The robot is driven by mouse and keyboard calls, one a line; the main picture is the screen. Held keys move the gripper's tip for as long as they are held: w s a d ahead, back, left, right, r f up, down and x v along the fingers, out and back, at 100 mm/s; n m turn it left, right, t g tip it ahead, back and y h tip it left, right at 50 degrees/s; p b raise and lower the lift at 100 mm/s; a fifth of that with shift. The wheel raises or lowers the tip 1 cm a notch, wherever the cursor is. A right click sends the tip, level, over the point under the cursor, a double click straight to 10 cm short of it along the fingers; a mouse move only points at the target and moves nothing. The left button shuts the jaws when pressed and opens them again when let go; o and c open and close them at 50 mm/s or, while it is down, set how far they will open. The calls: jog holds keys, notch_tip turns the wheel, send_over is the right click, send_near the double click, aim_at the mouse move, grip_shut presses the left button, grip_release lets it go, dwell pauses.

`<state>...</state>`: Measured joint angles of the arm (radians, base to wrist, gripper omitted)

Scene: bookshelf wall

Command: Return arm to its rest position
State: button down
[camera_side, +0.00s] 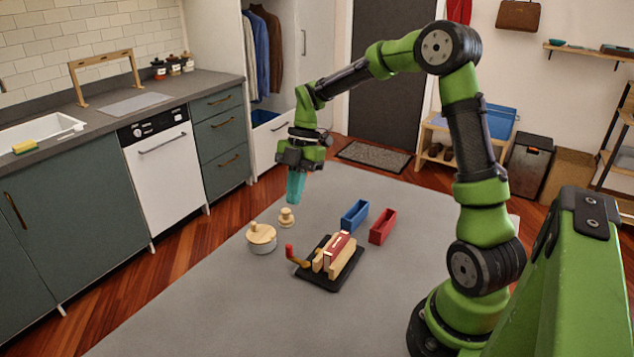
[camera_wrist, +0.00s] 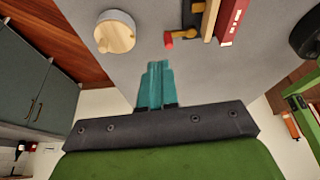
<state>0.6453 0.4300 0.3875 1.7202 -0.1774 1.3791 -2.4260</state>
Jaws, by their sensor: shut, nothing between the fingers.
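My gripper (camera_side: 295,187) hangs above the grey mat (camera_side: 200,315) near its far left edge, with its teal fingers pointing down. In the wrist view the fingers of my gripper (camera_wrist: 157,82) are together, with nothing between them. My green arm reaches from its base at the right, up over the mat and down to the gripper. The gripper is apart from everything on the mat.
A round pot with a wooden lid (camera_side: 262,237), a wooden knob piece (camera_side: 287,218), a blue bin (camera_side: 355,215), a red bin (camera_side: 382,227) and a black-based wooden device (camera_side: 332,261) stand on the mat. Counters line the left. The front of the mat is clear.

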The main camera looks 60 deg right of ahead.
jog(key=shift+d+r, duration=0.25)
jog(key=shift+r, duration=0.4)
jog(key=s+a+r+m+t+h, duration=0.1)
jog(key=s+a+r+m+t, duration=0.2)
jog(key=s+a+r+m, duration=0.2)
jog(key=s+a+r+m+t+h, duration=0.1)
jog(key=s+a+r+m+t, duration=0.3)
jog(key=s+m, duration=0.7)
jog(key=shift+a+r+m+t, duration=0.35)
jog(key=shift+a+m, duration=0.45)
jog(key=shift+m, duration=2.7)
